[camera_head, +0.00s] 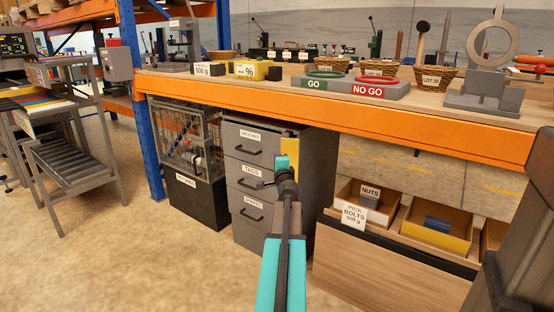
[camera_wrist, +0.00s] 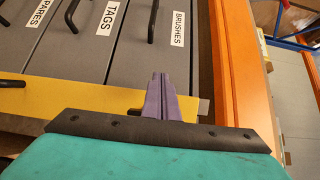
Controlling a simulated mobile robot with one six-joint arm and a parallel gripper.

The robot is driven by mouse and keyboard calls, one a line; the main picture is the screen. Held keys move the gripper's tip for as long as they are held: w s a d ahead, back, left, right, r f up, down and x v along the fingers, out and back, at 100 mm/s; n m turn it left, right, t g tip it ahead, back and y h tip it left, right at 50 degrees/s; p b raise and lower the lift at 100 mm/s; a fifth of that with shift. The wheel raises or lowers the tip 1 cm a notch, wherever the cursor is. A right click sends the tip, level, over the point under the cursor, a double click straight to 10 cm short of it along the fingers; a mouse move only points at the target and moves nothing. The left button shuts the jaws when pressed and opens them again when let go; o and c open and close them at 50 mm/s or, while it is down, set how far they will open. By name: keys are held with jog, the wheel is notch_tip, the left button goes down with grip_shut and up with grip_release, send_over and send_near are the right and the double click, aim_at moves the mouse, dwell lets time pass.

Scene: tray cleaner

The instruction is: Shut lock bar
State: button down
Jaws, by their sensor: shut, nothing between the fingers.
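The lock bar is a yellow strip (camera_wrist: 40,102) along the side of a grey drawer cabinet (camera_head: 312,160). In the head view only the upper part of the bar (camera_head: 290,145) shows, right of the top drawer; my arm hides the rest. In the wrist view a small dark part (camera_wrist: 135,112) lies on the bar beside my fingers. My gripper (camera_wrist: 160,78) has purple fingers, shut and empty, reaching across the bar near its top end. Contact with it cannot be told. Whether the bar is latched is unclear.
The drawers, BRUSHES (camera_head: 250,139), TAGS and SPARES, look closed, with dark handles sticking out. An orange shelf beam (camera_head: 400,122) runs close above the cabinet. A wire cage bin (camera_head: 190,150) stands left, open wooden bins (camera_head: 435,230) right. The floor at left front is free.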

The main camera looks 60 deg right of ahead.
jog(key=s+a+p, duration=0.1)
jog(key=s+a, duration=0.1)
jog(key=a, duration=0.9)
jog(key=shift+s, duration=0.15)
jog(key=shift+a, duration=0.1)
dwell(0.5)
jog(key=s+d+r+m+g+h+p, duration=0.1)
jog(key=s+d+m+g+h+p, duration=0.1)
jog(key=s+d+m+g+h, duration=0.25)
jog(key=w+a+r+g+y+p, duration=0.1)
jog(key=a+p, duration=0.5)
jog(key=p, duration=0.9)
notch_tip(320, 180, up, 2)
jog(key=shift+w+a+g, duration=0.25)
jog(key=shift+w+g, duration=0.6)
jog(key=shift+w, duration=0.15)
jog(key=shift+w+d+f+m+b, duration=0.15)
jog(key=shift+d+m+b, duration=0.25)
jog(key=shift+b, duration=0.8)
